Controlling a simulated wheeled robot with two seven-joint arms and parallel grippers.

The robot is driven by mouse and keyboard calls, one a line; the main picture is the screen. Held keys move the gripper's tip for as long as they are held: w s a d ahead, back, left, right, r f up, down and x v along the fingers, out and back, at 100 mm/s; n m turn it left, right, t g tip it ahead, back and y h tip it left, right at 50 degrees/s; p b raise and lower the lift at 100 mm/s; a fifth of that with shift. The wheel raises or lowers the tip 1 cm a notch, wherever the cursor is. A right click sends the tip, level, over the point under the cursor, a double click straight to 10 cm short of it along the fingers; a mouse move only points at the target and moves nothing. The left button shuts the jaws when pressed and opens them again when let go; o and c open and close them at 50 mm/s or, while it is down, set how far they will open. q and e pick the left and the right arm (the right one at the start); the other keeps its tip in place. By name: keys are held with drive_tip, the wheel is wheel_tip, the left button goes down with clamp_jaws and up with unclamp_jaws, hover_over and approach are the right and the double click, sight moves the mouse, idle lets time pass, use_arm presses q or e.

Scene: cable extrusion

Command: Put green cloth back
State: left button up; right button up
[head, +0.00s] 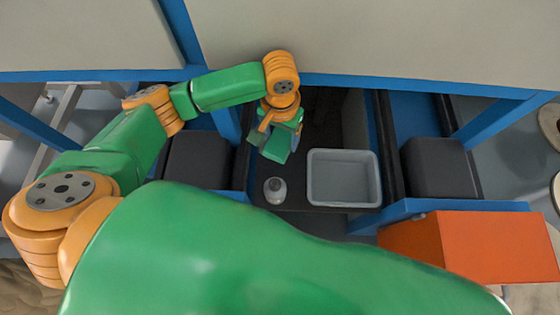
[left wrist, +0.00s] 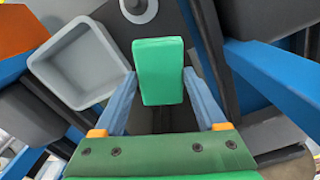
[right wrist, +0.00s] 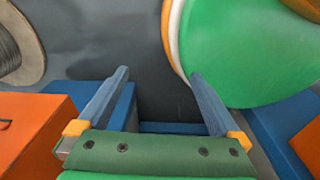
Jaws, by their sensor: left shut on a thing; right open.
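The green cloth (left wrist: 159,72) is a flat green block-like piece held between the fingers of my left gripper (left wrist: 159,92). In the head view the cloth (head: 277,147) hangs below my left gripper (head: 284,128), above the dark surface. A grey open bin (head: 343,178) stands to its right and looks empty. The bin also shows in the left wrist view (left wrist: 80,62), left of the cloth. My right gripper (right wrist: 155,95) is open, with nothing between its fingers; it is not seen in the head view.
Dark grey boxes (head: 440,167) sit on both sides of the blue frame. An orange box (head: 460,247) is at the lower right. A blue beam (head: 420,86) and a large beige panel (head: 380,40) lie behind.

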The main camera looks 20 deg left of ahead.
use_arm(q)
wheel_tip(320, 180, down, 10)
drive_tip(key=b, duration=0.3)
drive_tip(key=shift+r, duration=0.15)
drive_tip(key=shift+f, duration=0.35)
wheel_tip(320, 180, down, 4)
drive_tip(key=shift+b, duration=1.15)
drive_tip(key=shift+s+r, duration=0.1)
drive_tip(key=shift+r, duration=0.05)
drive_tip(key=shift+c, duration=0.6)
drive_tip(key=o, duration=1.4)
use_arm(e)
wheel_tip(320, 180, down, 5)
drive_tip(key=w+d, duration=0.2)
drive_tip(key=shift+w+d+f+t, duration=0.2)
drive_tip(key=shift+w+d+t, duration=0.1)
drive_tip(key=shift+w+t, duration=0.1)
drive_tip(key=shift+r, duration=0.1)
